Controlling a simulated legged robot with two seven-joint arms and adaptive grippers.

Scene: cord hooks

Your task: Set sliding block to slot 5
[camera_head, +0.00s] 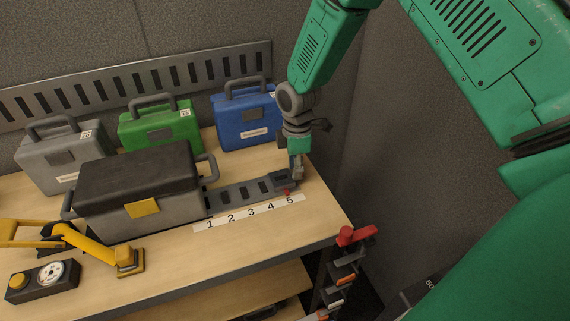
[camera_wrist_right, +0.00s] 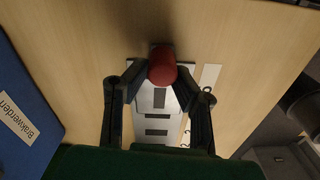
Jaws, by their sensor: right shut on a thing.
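The sliding block (camera_head: 281,181) is dark and sits at the right end of a grey slotted rail (camera_head: 236,194) on the bench. A small red part (camera_head: 286,191) shows at its front, just behind the digit 5 on the white number strip (camera_head: 248,213). My right gripper (camera_head: 297,173) is down at this end of the rail, against the block. In the right wrist view a round red knob (camera_wrist_right: 162,66) lies between the fingers, which are shut on it. The block's exact seating is partly hidden. My left gripper is not in view.
A grey-black toolbox (camera_head: 140,190) covers the rail's left part. Grey, green and blue cases (camera_head: 245,120) stand behind. A yellow jointed object (camera_head: 95,245) and a dial box (camera_head: 42,281) are at left.

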